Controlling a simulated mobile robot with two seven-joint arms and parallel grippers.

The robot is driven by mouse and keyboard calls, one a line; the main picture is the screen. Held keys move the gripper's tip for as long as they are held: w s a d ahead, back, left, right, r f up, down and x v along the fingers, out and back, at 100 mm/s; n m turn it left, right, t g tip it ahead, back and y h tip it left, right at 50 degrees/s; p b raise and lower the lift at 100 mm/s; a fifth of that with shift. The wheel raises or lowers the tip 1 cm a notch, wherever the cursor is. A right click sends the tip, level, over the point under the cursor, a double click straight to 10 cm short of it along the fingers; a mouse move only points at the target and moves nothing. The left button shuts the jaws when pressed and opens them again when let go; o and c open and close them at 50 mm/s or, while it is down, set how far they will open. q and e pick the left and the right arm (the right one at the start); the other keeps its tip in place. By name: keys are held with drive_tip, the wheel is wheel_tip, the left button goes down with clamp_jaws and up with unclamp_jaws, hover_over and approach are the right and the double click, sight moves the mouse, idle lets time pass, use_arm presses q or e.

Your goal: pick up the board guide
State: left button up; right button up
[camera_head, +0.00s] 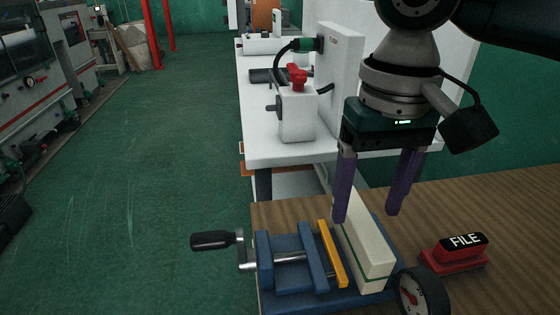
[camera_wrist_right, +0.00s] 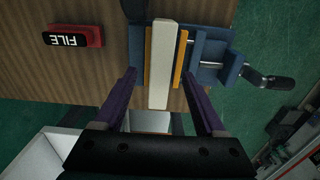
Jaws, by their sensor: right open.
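The cream block with a green line (camera_head: 369,258), which I take to be the board guide, stands in a blue vise (camera_head: 285,277) on the bench. A gap shows between it and the near yellow jaw strip (camera_head: 332,254). My right gripper (camera_head: 366,217) is open and empty, its purple fingers pointing down over the block's far end. In the right wrist view the block (camera_wrist_right: 160,65) appears between the fingers (camera_wrist_right: 158,74), apart from both. I cannot tell how far above it the tips are. My left gripper is not in view.
On the wooden bench (camera_head: 500,215), a red holder labelled FILE (camera_head: 460,252) and a round dial gauge (camera_head: 420,293) stand right of the vise. The vise's black crank handle (camera_head: 213,240) sticks out left. A white machine table (camera_head: 280,153) stands behind.

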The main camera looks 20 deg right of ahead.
sight(362, 218)
drive_tip(key=f, duration=0.5)
drive_tip(key=shift+w+f+b, duration=0.15)
drive_tip(key=shift+w+b, duration=0.05)
drive_tip(key=shift+b, duration=0.2)
drive_tip(key=shift+c, duration=0.4)
clamp_jaws()
